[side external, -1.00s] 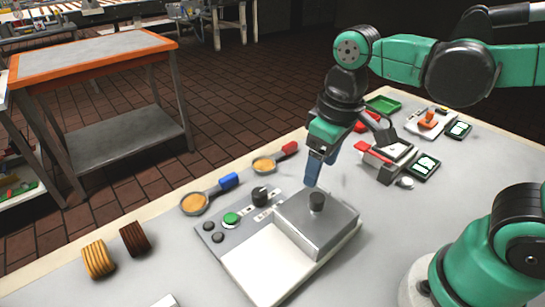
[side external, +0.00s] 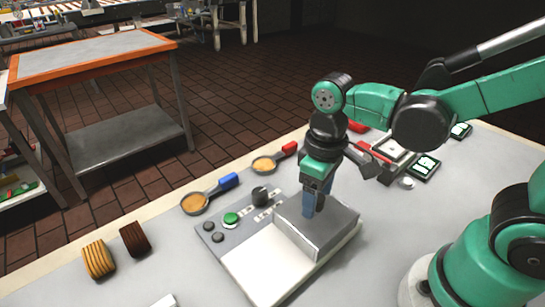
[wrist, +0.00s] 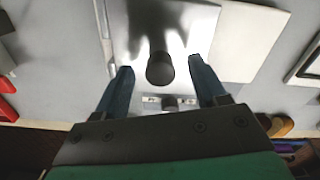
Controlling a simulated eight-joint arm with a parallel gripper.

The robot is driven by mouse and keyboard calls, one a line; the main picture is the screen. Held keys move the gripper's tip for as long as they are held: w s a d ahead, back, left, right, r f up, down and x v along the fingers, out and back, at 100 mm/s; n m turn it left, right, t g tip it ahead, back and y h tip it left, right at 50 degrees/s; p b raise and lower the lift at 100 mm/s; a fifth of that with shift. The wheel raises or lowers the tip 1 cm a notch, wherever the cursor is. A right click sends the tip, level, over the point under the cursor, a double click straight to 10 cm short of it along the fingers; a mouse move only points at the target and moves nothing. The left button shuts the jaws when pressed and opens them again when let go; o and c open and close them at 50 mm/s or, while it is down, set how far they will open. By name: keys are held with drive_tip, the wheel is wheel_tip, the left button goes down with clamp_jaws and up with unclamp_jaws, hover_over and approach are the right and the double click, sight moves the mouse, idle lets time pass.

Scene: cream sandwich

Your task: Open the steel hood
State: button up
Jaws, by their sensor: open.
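The steel hood (side external: 326,232) is a grey box lid, closed on the right part of a white and grey machine (side external: 258,266). In the wrist view the hood (wrist: 205,28) shows as a shiny plate with a dark round knob (wrist: 160,69) standing on it. My gripper (side external: 312,209) points down over the hood in the side view. In the wrist view its two blue fingers (wrist: 160,75) are apart, one on each side of the knob, with gaps visible. The fingers hide the knob in the side view.
The machine has a green button (side external: 231,218) and a black knob (side external: 260,194) left of the hood. Two pans, one blue-handled (side external: 195,203) and one red-handled (side external: 264,164), lie behind it. Striped cookies (side external: 98,260) lie at left. A device with red parts (side external: 372,152) stands behind my gripper.

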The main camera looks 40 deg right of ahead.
clamp_jaws()
idle(1.4)
